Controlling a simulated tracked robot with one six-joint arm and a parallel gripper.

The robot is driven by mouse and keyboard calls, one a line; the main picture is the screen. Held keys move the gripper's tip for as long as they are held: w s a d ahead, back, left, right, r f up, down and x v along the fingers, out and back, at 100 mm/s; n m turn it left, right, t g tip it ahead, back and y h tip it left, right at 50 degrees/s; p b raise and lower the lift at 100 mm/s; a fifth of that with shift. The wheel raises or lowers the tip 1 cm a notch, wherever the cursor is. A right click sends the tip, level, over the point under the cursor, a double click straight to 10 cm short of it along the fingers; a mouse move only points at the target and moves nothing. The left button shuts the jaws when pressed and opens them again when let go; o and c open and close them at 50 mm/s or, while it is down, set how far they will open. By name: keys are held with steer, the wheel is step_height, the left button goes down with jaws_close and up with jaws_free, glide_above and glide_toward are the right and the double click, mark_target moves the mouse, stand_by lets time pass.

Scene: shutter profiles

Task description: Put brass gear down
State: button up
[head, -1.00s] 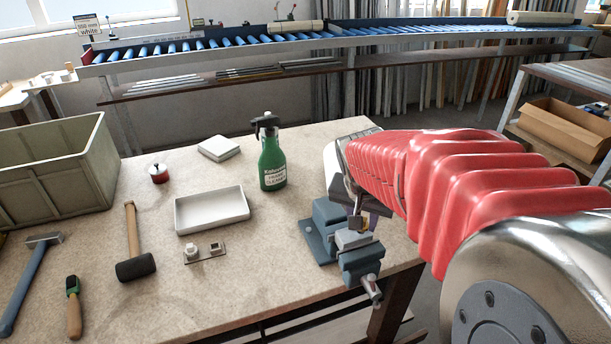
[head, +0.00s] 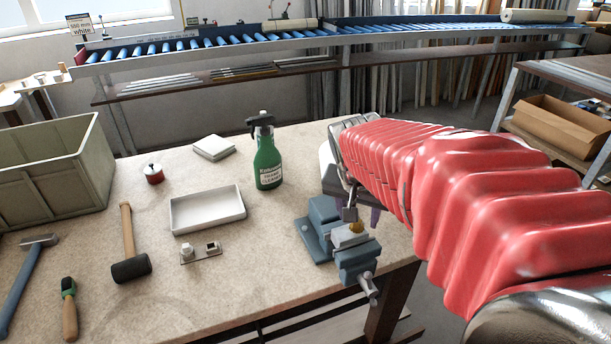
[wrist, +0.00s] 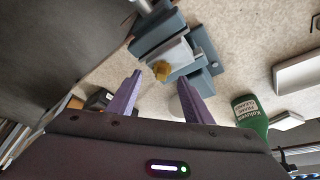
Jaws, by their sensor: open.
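The small brass gear (head: 356,227) rests on top of the blue-grey vise (head: 322,224), at the pale jaw blocks. In the wrist view the gear (wrist: 161,70) sits over the light jaw part of the vise (wrist: 158,32). My gripper (wrist: 160,76) is open and empty, with its two purple fingers spread on either side of the gear in that view and apart from it. In the head view, my red-sleeved arm hides much of the gripper, and a fingertip shows just above the gear.
A green spray bottle (head: 267,160) stands left of the vise. A white tray (head: 207,211), a small switch plate (head: 201,252), a mallet (head: 129,250) and a red tin (head: 153,173) lie farther left. The vise is at the bench's right edge.

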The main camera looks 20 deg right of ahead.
steer(key=v, duration=0.7)
steer(key=shift+r, duration=0.35)
steer(key=shift+s+a, duration=0.1)
steer(key=shift+a, duration=0.05)
steer(key=s+a+f+n+t+y, duration=0.1)
steer(key=s+a+n, duration=0.3)
steer(key=a, duration=0.4)
steer(key=s+a+f+n+t+y, duration=0.1)
steer(key=s+a+f+n+y, duration=0.1)
steer(key=a, duration=0.6)
steer(key=s+f+n, duration=0.1)
steer(key=s+n, duration=0.1)
steer(key=n, duration=0.1)
steer(key=shift+s+f+n+t, duration=0.25)
steer(key=shift+f+n+t, duration=0.15)
steer(key=shift+a, duration=0.1)
